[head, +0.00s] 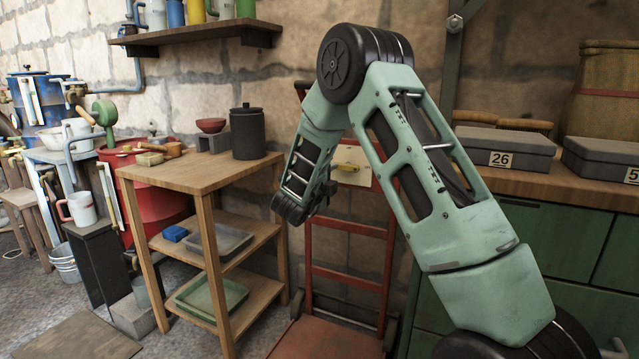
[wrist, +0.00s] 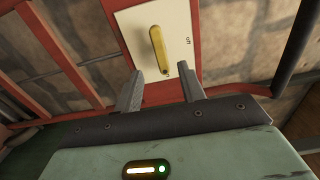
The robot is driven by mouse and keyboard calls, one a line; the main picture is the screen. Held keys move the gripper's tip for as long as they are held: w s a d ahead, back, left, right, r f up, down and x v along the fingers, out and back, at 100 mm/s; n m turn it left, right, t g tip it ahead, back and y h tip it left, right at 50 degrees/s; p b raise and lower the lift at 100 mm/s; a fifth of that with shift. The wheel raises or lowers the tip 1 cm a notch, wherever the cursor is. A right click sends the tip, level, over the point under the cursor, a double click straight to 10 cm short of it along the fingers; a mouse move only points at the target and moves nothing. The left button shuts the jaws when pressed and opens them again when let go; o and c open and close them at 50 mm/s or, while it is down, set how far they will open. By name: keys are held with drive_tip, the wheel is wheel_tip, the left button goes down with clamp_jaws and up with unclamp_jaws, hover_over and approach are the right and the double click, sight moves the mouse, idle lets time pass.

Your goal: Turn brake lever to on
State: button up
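The brake lever is a short yellow handle (wrist: 158,50) on a pale plate (wrist: 126,20) fixed to a red frame. In the wrist view the lever runs nearly up and down, its lower end leaning slightly right. The lever (head: 347,168) and plate (head: 362,156) also show in the head view, right of my gripper (head: 326,194). My gripper (wrist: 161,82) is open in the wrist view. Its two fingers stand below and either side of the lever's lower end, with nothing seen between them.
The red hand truck (head: 345,227) leans by the stone wall. A wooden shelf table (head: 190,172) stands to its left, with a dark canister (head: 247,133) on top. A green cabinet (head: 565,238) stands on the right, bearing a grey box (head: 505,148) marked 26.

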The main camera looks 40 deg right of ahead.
drive_tip(key=v, duration=0.8)
drive_tip(key=shift+p, duration=0.4)
drive_tip(key=w+a+f+n+t+y, duration=0.1)
drive_tip(key=a+n+t+y, duration=0.2)
drive_tip(key=a+n+y, duration=0.8)
drive_tip(key=w+a+f+n+t+y, duration=0.15)
drive_tip(key=a+n+y, duration=0.3)
drive_tip(key=a, duration=1.15)
drive_tip(key=s+a+n+g+y, duration=0.2)
drive_tip(key=s+a+n+y, duration=0.2)
drive_tip(key=s+a+n, duration=0.5)
drive_tip(key=s+a+f+n+g, duration=0.1)
drive_tip(key=s+a+n+g, duration=0.3)
drive_tip(key=s, duration=0.5)
drive_tip(key=s+a+f+n+g, duration=0.1)
drive_tip(key=s+a+n+g, duration=0.15)
drive_tip(key=s+n, duration=0.55)
drive_tip(key=s+d+n+g+h, duration=0.3)
drive_tip(key=s+d, duration=0.2)
drive_tip(key=s, duration=0.6)
wheel_tip(320, 180, up, 31)
drive_tip(key=p, duration=3.1)
drive_tip(key=shift+w+a+f+y, duration=0.15)
drive_tip(key=shift+w+a+y, duration=0.1)
drive_tip(key=shift+w+y, duration=0.15)
